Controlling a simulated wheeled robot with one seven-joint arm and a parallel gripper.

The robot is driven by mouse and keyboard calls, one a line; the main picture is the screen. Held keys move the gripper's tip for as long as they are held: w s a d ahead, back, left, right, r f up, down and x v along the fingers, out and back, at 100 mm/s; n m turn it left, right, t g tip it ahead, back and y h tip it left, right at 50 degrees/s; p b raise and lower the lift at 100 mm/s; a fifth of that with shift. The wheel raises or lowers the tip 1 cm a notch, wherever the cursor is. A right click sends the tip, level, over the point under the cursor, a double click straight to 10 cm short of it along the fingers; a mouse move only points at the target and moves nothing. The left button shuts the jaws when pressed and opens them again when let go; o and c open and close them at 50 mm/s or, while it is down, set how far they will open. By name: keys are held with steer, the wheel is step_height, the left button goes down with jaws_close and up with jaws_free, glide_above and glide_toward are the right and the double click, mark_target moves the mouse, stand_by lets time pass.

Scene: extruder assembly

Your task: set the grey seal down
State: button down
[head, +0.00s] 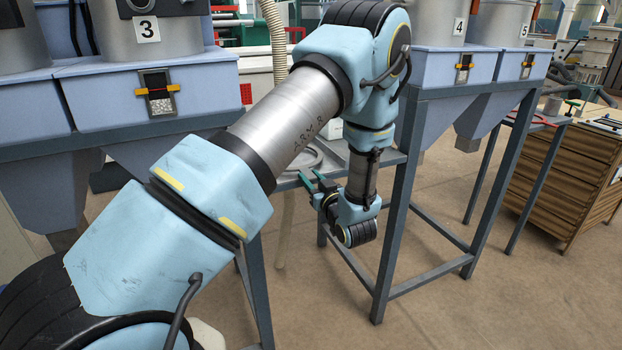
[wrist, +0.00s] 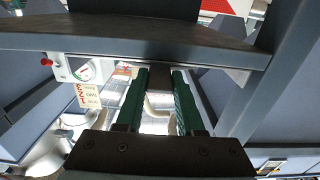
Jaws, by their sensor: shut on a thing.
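My gripper (head: 311,181) is beside the front edge of a grey steel stand, between its legs, below the blue hoppers. In the wrist view its two green fingers (wrist: 160,78) are close together, with a narrow gap. A dark piece sits between the fingertips, and I take it to be part of the grey seal (wrist: 160,82). A wide dark grey band crosses just beyond the tips; I cannot tell whether it belongs to the seal or the stand. In the head view the seal's outline is not clear near the fingers.
Blue hoppers (head: 150,92) hang above. A wooden drawer cabinet (head: 560,185) stands far right. The floor in front is clear.

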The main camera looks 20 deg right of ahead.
steer(key=shift+f+b, duration=0.5)
steer(key=shift+f, duration=0.1)
steer(key=shift+c, duration=2.2)
jaws_free()
